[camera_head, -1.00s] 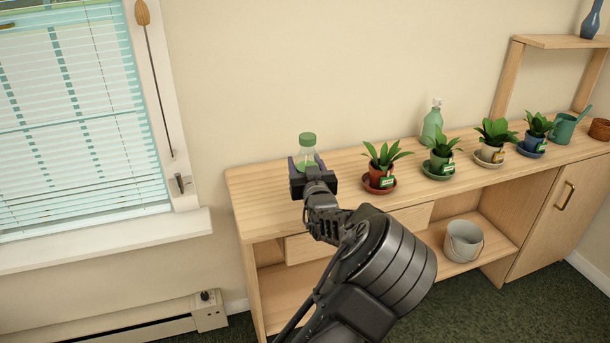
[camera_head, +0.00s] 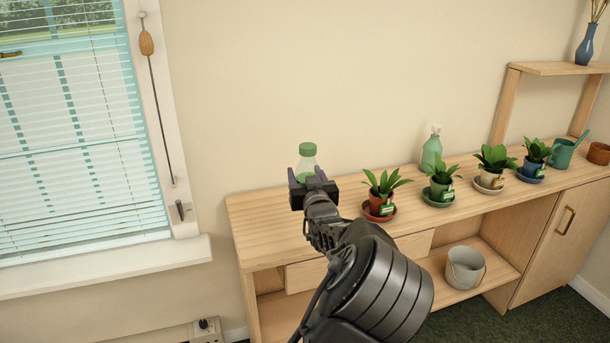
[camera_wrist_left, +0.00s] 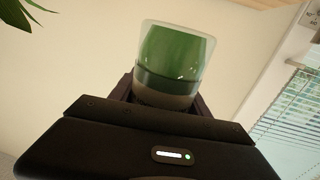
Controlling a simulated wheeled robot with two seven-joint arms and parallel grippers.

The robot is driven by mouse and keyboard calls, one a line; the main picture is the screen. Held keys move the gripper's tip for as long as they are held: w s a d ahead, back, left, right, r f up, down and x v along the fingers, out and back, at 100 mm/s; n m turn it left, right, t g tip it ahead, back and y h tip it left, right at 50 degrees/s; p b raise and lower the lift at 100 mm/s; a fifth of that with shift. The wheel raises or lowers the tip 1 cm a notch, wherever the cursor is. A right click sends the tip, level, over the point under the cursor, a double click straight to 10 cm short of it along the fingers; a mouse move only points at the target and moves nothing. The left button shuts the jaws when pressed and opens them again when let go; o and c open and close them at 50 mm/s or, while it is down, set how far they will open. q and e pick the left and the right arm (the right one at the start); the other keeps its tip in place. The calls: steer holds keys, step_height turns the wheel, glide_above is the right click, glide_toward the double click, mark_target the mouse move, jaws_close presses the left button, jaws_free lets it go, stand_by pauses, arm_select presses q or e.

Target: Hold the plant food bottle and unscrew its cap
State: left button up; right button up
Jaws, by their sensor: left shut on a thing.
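The plant food bottle (camera_head: 306,163) is clear with green contents and has a green cap (camera_head: 307,149) on top. It looks upright in the head view, above the left end of the wooden counter. My left gripper (camera_head: 313,186) is shut around its lower part, and the jaws hide some of it. In the left wrist view, which looks upside down, the clear bottle end with green inside (camera_wrist_left: 176,58) sticks out past my left gripper (camera_wrist_left: 160,97). The cap is hidden there. My right gripper is not in view.
Several potted plants, the nearest in a red pot (camera_head: 380,203), stand in a row on the counter (camera_head: 260,220). A green spray bottle (camera_head: 431,152) and a watering can (camera_head: 563,153) stand there too. A bucket (camera_head: 465,267) sits below. A window (camera_head: 80,140) is at left.

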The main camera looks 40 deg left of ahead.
arm_select(q)
jaws_close()
stand_by(0.3)
stand_by(0.3)
steer(key=shift+r, duration=0.1)
steer(key=shift+d+r+t+h, duration=0.3)
steer(key=shift+d+r+t, duration=0.1)
steer(key=shift+d+r, duration=0.25)
steer(key=s+d+f+m+t+h+p, duration=0.1)
steer(key=d+f+m+h+p, duration=0.1)
steer(key=d, duration=0.8)
steer(key=s+d+f+m+t+h+p, duration=0.1)
steer(key=d+f+m+h, duration=0.3)
steer(key=d, duration=0.5)
steer(key=s+d+f+m+t+h+p, duration=0.2)
steer(key=d+h, duration=0.4)
steer(key=d, duration=0.4)
step_height(320, 180, down, 2)
steer(key=shift+s+d+f+m+t+h+p, duration=0.1)
steer(key=shift+s+d+m+t+h+p, duration=0.25)
steer(key=shift+m+t, duration=0.35)
